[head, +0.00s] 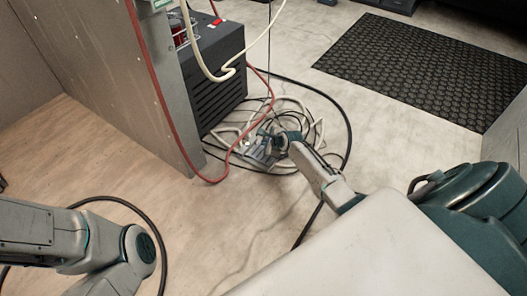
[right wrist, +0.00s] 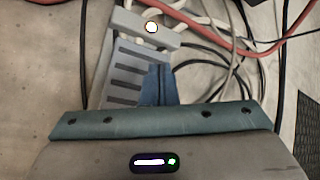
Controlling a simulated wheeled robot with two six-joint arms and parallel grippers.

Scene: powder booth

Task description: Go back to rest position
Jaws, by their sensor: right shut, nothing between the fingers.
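My right gripper (head: 262,139) is stretched out low over the floor, above a grey power strip (head: 256,152) among tangled cables. In the right wrist view the blue fingers (right wrist: 158,84) are together and hold nothing. They lie over the right edge of the power strip (right wrist: 127,72) in that view. I cannot tell whether they touch it.
A dark grey machine (head: 222,75) stands behind a metal panel (head: 165,90). Coiled cables (head: 318,122) surround the power strip, and a red hose (head: 160,125) hangs down the panel. A black mat (head: 430,65) lies at the upper right. Bare floor (head: 240,215) is in front.

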